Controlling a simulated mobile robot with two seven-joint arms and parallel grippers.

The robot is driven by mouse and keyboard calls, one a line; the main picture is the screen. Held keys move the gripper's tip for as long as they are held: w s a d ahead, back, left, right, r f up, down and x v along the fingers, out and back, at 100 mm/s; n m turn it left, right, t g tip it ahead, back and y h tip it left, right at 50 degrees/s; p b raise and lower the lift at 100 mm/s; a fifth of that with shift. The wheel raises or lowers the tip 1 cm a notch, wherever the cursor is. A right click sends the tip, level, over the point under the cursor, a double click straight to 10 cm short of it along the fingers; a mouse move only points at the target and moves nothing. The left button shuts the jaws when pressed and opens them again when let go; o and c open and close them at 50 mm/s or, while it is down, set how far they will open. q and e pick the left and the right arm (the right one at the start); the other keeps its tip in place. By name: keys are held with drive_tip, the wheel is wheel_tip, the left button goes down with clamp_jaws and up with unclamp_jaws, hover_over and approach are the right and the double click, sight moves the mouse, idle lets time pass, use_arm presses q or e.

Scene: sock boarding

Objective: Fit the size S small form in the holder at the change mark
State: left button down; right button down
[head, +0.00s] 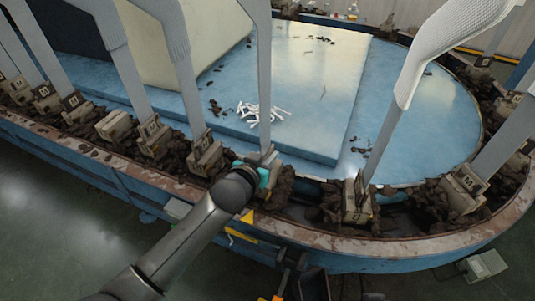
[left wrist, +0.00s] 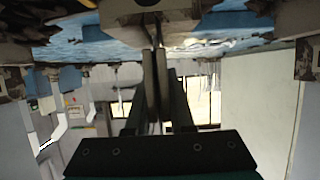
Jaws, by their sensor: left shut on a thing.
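A tall grey flat form (head: 264,80) stands upright over the rim of the blue oval machine. My left gripper (head: 268,163) is at its lower end and is shut on it, as far as the view lets me tell. The holder under it is mostly hidden by my gripper and dark lumpy clutter. A yellow mark (head: 247,217) shows on the rim just below my gripper. In the left wrist view, my left fingers (left wrist: 155,85) are close together around a thin part, under a pale block (left wrist: 150,8). The size letter on the held form is not readable. My right gripper is not seen.
Other grey forms stand in holders along the rim, to the left (head: 185,85) and right (head: 365,205). A form in a white sock (head: 450,45) leans at the right. White strips (head: 265,110) lie on the blue top. Dark lumps (head: 300,190) crowd the track.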

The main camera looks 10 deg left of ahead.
use_arm(q)
drive_tip(key=shift+f+b, duration=0.3)
drive_tip(key=shift+f, duration=0.2)
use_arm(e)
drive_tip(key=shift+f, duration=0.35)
use_arm(q)
drive_tip(key=c, duration=0.7)
unclamp_jaws()
drive_tip(key=shift+f, duration=0.1)
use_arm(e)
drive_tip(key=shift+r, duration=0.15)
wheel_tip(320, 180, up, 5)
use_arm(q)
drive_tip(key=p+v, duration=0.3)
drive_tip(key=v, duration=0.3)
drive_tip(key=shift+s, duration=0.1)
drive_tip(key=p+v, duration=0.4)
drive_tip(key=v, duration=0.5)
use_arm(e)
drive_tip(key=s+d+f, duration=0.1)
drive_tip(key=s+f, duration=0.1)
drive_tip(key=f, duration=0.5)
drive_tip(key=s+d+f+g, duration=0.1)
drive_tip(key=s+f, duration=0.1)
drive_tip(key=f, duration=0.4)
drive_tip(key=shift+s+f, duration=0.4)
